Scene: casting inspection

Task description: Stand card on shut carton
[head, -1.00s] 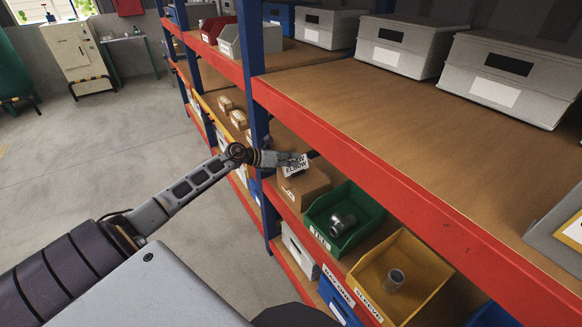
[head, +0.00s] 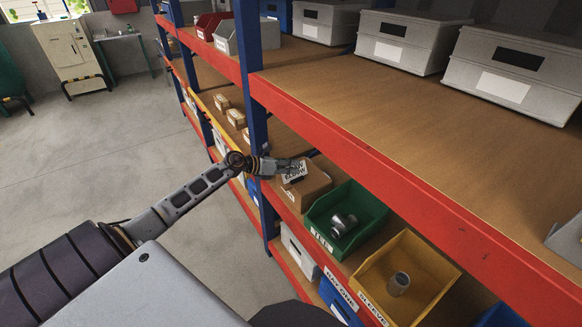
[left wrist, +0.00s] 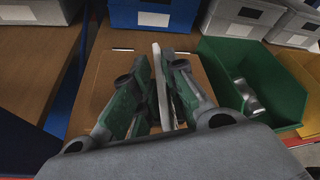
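The white card (head: 294,176) with dark lettering, partly readable as "ELBOW", is at the top of the brown carton (head: 308,191) on the lower shelf. My left gripper (head: 291,166) is over the carton with its fingers on the card. In the left wrist view the card (left wrist: 160,80) shows edge-on and upright between the two fingers, above the shut top of the carton (left wrist: 107,73). The fingers look closed on it. I cannot tell whether its lower edge touches the carton. My right gripper is not in view.
A green bin (head: 320,216) with a metal fitting stands right of the carton, then a yellow bin (head: 437,268) with a sleeve. The red upper shelf beam (head: 360,165) runs close to the right of my left gripper. A blue post (head: 257,120) stands just behind the wrist.

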